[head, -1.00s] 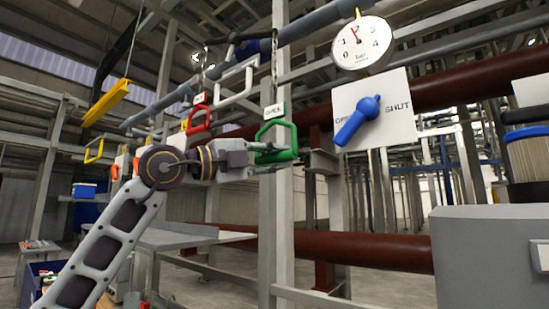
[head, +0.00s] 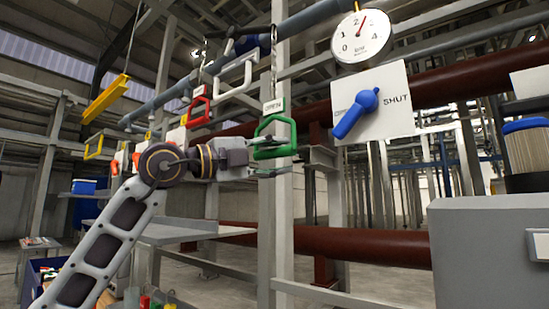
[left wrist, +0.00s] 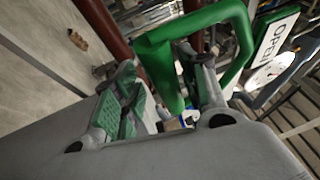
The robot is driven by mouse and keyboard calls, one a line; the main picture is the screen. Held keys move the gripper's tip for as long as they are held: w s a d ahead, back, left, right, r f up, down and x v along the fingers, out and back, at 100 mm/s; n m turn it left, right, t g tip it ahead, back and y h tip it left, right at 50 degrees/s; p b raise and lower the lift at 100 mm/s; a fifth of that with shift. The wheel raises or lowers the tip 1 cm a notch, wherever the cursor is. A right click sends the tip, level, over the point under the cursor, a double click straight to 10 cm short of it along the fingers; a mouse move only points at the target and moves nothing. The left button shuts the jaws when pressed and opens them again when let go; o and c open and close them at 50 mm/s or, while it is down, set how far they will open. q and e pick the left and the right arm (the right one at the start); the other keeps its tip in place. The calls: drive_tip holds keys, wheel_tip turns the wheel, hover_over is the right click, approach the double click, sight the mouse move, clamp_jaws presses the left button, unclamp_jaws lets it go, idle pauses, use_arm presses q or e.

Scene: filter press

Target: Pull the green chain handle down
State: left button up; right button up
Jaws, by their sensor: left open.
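The green chain handle (head: 274,151) is a green loop hanging from a chain, with a small white tag (head: 273,106) above it. It also shows in the left wrist view (left wrist: 233,20), beside a tag reading OPEN. My left gripper (head: 262,171) is open at the handle's lower bar. In the left wrist view, the bar appears between my two green-padded fingers (left wrist: 165,97); I cannot tell whether they touch it. The handle's far side is partly hidden by a finger. My right gripper is not in view.
A red handle (head: 197,109) and a white handle (head: 234,80) hang to the left. A blue lever (head: 356,113) on a white plate (head: 397,120) and a round gauge (head: 362,36) are at the right. A grey upright post (head: 284,220) stands close behind the green handle.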

use_arm(q)
drive_tip(key=shift+s+a, duration=0.1)
drive_tip(key=shift+a, duration=0.3)
drive_tip(key=v, duration=1.1)
drive_tip(key=shift+s, duration=0.15)
drive_tip(key=shift+f, duration=0.1)
